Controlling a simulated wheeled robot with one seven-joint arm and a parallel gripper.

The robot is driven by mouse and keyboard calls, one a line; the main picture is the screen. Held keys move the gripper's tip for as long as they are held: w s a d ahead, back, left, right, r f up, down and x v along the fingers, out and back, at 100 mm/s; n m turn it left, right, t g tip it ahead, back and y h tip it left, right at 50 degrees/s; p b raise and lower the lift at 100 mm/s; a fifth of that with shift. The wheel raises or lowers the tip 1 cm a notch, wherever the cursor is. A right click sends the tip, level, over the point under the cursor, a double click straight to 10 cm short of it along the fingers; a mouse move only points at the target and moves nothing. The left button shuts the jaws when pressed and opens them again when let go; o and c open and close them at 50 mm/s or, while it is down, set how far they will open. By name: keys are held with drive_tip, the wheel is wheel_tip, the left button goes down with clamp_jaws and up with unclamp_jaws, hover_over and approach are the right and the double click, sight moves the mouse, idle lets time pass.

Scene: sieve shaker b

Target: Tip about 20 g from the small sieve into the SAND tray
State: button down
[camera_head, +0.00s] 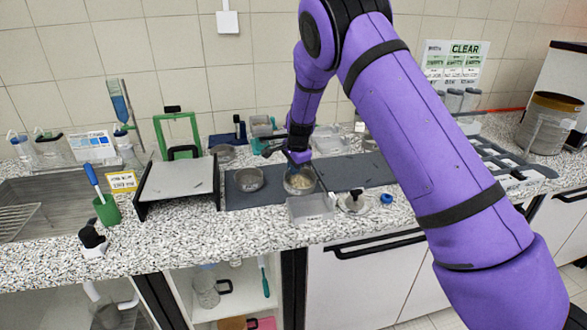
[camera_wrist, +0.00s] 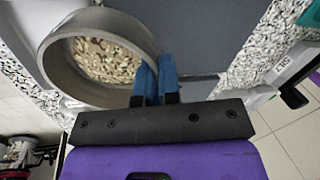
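A small round metal sieve (camera_head: 299,188) with pale grains in it is on or just over the dark mat, below my gripper (camera_head: 298,158). In the wrist view the sieve (camera_wrist: 57,82) fills the upper left, with coarse beige pieces (camera_wrist: 103,60) covering much of its floor. My gripper's blue fingertips (camera_wrist: 157,78) are close together at the sieve's right wall, one on each side of it, so it looks pinched. A clear shallow tray (camera_head: 311,208) stands just in front of the sieve at the counter edge.
An empty-looking round pan (camera_head: 249,179) stands left of the sieve on the mat (camera_head: 237,200). A black-framed stand (camera_head: 178,180) is further left. A lidded item with a black knob (camera_head: 355,202) and a blue cap (camera_head: 386,198) lie to the right.

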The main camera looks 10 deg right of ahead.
drive_tip(key=shift+s+d+r+t+y, duration=0.25)
drive_tip(key=shift+s+r+t, duration=0.35)
drive_tip(key=shift+t, duration=0.25)
drive_tip(key=shift+s+d+r+t+y, duration=0.2)
drive_tip(key=shift+s+r+t, duration=0.35)
drive_tip(key=shift+t, duration=0.3)
drive_tip(key=shift+s+d+r+t+y, duration=0.15)
drive_tip(key=shift+s+r+t, duration=0.2)
drive_tip(key=shift+t, duration=0.35)
drive_tip(key=shift+s+a+r+t+y, duration=0.1)
drive_tip(key=shift+s+r+t, duration=0.25)
drive_tip(key=shift+t, duration=0.35)
drive_tip(key=shift+s+d+r+t+y, duration=0.15)
drive_tip(key=shift+s+r+t+y, duration=0.15)
drive_tip(key=shift+s+t, duration=0.55)
drive_tip(key=shift+s+d+r+t+y, duration=0.1)
drive_tip(key=shift+s+r+t+y, duration=0.3)
drive_tip(key=shift+t, duration=0.65)
drive_tip(key=shift+s+d+t, duration=0.1)
drive_tip(key=shift+s+t, duration=0.35)
drive_tip(key=shift+t, duration=0.05)
idle(2.5)
